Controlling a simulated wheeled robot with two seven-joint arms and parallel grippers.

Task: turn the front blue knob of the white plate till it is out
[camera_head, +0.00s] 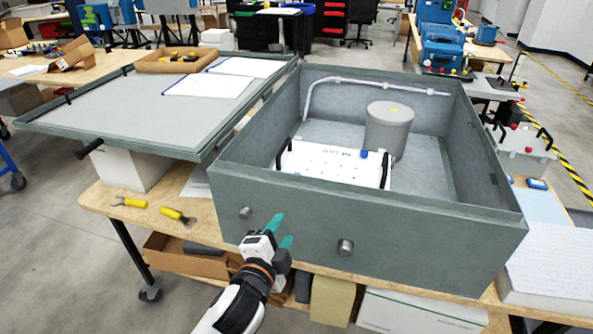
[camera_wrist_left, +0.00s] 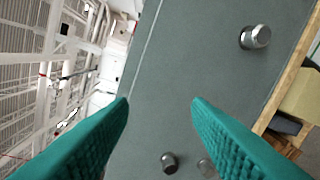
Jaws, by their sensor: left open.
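The white plate (camera_head: 330,166) with printed lettering and black handles at its two ends lies inside the grey open box (camera_head: 365,222). A small blue knob (camera_head: 364,154) shows at the plate's right part, and a tiny blue spot shows near its left end. Which one is the front knob I cannot tell. My left gripper (camera_head: 281,232) is outside the box, in front of its front wall, with teal fingers apart and nothing between them. In the left wrist view the open fingers (camera_wrist_left: 160,103) face the grey wall; the plate is not seen there. My right gripper is not in view.
Metal studs (camera_head: 345,247) stick out of the box's front wall. A grey cylinder (camera_head: 388,130) stands behind the plate, and a white pipe (camera_head: 375,86) runs along the back wall. The box lid (camera_head: 150,110) lies open at left. Yellow-handled tools (camera_head: 177,215) lie on the wooden table.

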